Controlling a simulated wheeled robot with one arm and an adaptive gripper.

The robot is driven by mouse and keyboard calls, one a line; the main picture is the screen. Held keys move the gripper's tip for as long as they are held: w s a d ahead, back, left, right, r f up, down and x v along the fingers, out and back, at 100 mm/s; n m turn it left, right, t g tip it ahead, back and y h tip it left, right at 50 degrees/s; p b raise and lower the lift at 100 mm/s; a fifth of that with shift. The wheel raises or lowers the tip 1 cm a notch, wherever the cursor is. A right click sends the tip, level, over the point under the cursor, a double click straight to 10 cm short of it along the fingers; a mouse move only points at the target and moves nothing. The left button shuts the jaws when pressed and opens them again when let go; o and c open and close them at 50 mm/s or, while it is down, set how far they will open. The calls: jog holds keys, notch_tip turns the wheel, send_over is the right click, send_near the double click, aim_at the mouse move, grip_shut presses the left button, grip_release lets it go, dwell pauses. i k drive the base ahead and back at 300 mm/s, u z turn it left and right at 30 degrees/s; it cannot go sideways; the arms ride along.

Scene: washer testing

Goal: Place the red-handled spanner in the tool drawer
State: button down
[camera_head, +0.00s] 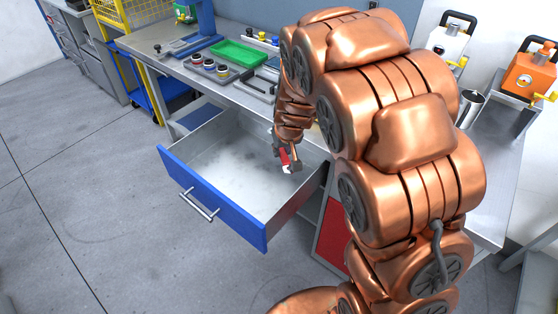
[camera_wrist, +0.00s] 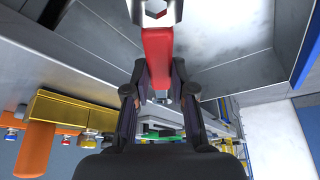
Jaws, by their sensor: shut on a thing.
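The spanner (camera_wrist: 158,52) has a red handle and a metal hexagonal jaw end. It also shows in the head view (camera_head: 285,160), small and partly hidden by my gripper. My gripper (camera_wrist: 158,85) is shut on the red handle, with one dark finger on each side. In the head view my gripper (camera_head: 288,158) hangs over the right part of the open tool drawer (camera_head: 212,195). The drawer has a blue front with a metal handle, and its pale inside looks empty where it shows. I cannot tell whether the spanner touches the drawer floor.
The metal workbench (camera_head: 155,45) runs above and behind the drawer. It carries a green tray (camera_head: 238,54), a blue stand and small parts. A red cabinet panel (camera_head: 331,238) is right of the drawer. An orange canister (camera_head: 528,77) stands far right. The floor at left is clear.

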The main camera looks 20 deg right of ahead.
aim_at(243, 170)
jog(key=u, duration=0.5)
jog(key=k, duration=1.1)
jog(key=u, duration=1.25)
jog(key=i, duration=1.3)
jog(key=z, duration=1.1)
jog(key=i, duration=0.6)
jog(key=z, duration=0.05)
